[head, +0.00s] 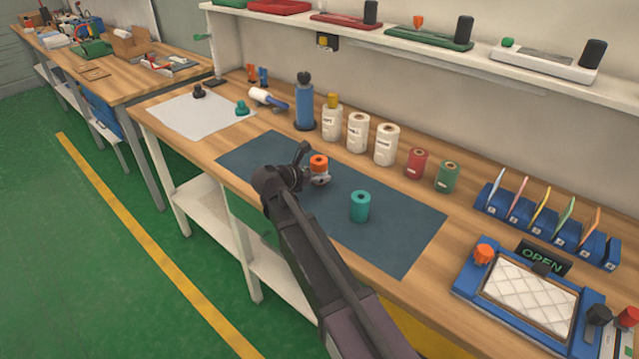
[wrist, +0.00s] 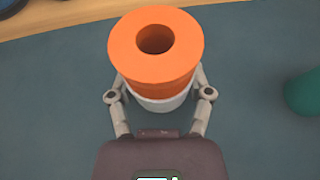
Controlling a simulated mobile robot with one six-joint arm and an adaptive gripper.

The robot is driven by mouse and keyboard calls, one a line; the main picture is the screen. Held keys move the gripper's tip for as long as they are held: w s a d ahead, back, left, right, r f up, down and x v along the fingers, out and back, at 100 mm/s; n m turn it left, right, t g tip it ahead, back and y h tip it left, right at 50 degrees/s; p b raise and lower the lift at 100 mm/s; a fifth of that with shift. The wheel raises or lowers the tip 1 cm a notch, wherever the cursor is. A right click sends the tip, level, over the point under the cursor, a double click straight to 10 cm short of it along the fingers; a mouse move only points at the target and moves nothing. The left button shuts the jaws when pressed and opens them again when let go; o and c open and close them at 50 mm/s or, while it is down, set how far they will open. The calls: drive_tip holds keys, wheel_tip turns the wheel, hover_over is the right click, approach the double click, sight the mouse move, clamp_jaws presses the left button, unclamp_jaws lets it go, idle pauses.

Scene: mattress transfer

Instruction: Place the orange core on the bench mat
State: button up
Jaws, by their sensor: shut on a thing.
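The orange core (head: 319,163) is a short cylinder with a hole in its top. In the wrist view the orange core (wrist: 155,50) stands upright between the fingers, with a white or pale grey part below it. My gripper (head: 312,178) is shut on it, one finger on each side; it also shows in the wrist view (wrist: 160,97). The dark blue bench mat (head: 390,240) lies under the gripper. I cannot tell whether the core's base touches the mat.
A teal core (head: 360,207) stands on the mat to the right of my gripper. White spools (head: 386,145), a red spool (head: 416,163) and a green spool (head: 447,177) stand behind the mat. A blue tray (head: 468,283) sits at the right. The mat's right part is clear.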

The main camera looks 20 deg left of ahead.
drive_tip(key=shift+f+b, duration=0.5)
drive_tip(key=shift+f, duration=0.35)
drive_tip(key=shift+f, duration=0.2)
drive_tip(key=o, duration=1.3)
drive_tip(key=shift+c, duration=0.2)
drive_tip(key=shift+r, duration=0.2)
drive_tip(key=shift+s+r, duration=0.1)
drive_tip(key=shift+r, duration=0.05)
drive_tip(key=p+v, duration=0.4)
drive_tip(key=v, duration=0.7)
drive_tip(key=shift+s+a+r+p, duration=0.1)
drive_tip(key=shift+s+a+p, duration=0.1)
drive_tip(key=shift+s+p, duration=0.15)
drive_tip(key=shift+r, duration=0.1)
